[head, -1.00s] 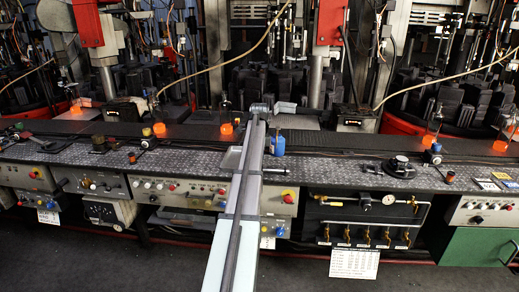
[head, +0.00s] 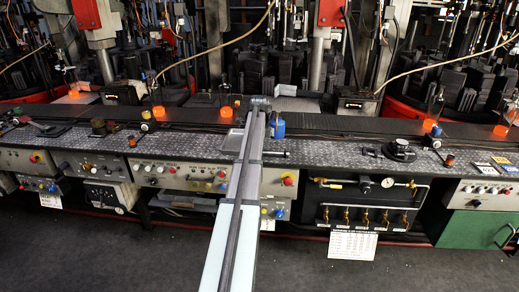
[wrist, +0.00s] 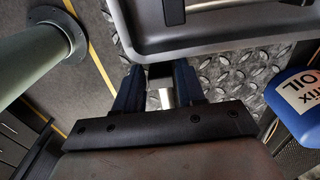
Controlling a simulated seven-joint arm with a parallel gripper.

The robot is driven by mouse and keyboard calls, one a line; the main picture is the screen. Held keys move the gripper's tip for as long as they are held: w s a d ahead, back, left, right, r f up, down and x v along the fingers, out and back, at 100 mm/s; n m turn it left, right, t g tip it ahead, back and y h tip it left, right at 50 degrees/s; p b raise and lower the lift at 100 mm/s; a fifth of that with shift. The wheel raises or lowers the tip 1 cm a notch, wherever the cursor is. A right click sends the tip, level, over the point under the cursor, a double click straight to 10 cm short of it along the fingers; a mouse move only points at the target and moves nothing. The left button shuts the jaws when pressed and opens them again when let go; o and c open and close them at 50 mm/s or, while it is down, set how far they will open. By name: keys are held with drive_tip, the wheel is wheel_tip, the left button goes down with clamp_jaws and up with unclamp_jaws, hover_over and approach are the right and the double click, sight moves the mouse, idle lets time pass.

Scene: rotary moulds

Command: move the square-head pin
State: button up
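My gripper (wrist: 160,88) has two dark blue fingers that point away from the wrist camera. A bright silver, square-sided piece (wrist: 160,96), which looks like the square-head pin, fills the gap between them. The fingers lie along both its sides and seem shut on it. The gripper body hides its lower part. In the head view my arm covers the fingers.
A grey tray (wrist: 130,38) lies just beyond the fingers; inside it are a dark block and a silver bar. A blue oil bottle (wrist: 303,103) stands close on the right.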

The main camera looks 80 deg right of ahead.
clamp_jaws()
drive_tip(key=shift+d, duration=0.1)
drive_tip(key=shift+d, duration=3.6)
drive_tip(key=shift+o, duration=2)
unclamp_jaws()
wheel_tip(320, 180, up, 14)
